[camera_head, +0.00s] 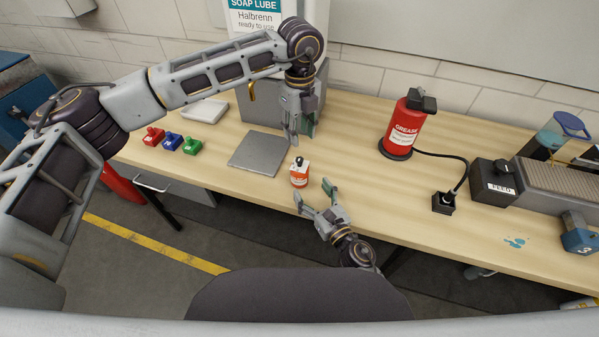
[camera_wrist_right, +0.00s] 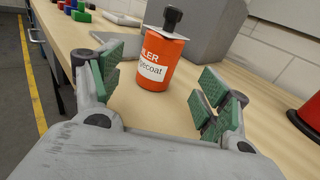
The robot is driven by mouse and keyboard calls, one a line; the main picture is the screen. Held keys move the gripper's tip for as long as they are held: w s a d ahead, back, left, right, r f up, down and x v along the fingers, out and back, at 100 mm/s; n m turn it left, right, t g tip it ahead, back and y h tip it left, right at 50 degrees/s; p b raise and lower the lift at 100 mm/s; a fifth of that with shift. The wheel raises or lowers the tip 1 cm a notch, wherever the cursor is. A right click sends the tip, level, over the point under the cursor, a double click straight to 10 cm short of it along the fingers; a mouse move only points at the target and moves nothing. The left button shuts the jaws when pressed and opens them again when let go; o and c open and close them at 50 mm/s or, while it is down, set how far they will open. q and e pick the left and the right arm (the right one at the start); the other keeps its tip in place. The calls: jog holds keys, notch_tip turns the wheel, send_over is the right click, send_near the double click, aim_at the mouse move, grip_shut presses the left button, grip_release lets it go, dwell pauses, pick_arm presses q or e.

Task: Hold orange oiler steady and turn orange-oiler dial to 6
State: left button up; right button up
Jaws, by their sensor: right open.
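The orange oiler (camera_head: 299,179) stands upright on the wooden table, with a white label. Its black dial (camera_wrist_right: 172,18) sits on top above a pale plate; I cannot read the setting. My right gripper (camera_head: 313,192) is open and empty just in front of the oiler. In the right wrist view the oiler (camera_wrist_right: 150,72) stands beyond and between the spread green-padded fingers (camera_wrist_right: 163,76), touching neither. My left gripper (camera_head: 301,138) points down above the table behind the oiler, its fingers apart and empty, clear of the dial.
A grey plate (camera_head: 259,153) lies left of the oiler, in front of a grey box (camera_head: 258,108). Red, blue and green small blocks (camera_head: 172,141) stand further left. A red grease can (camera_head: 404,128) and black cabled box (camera_head: 443,203) are right. Table between them is clear.

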aim_at(299, 172)
jog(key=shift+x, duration=4.25)
jog(key=c, duration=1.3)
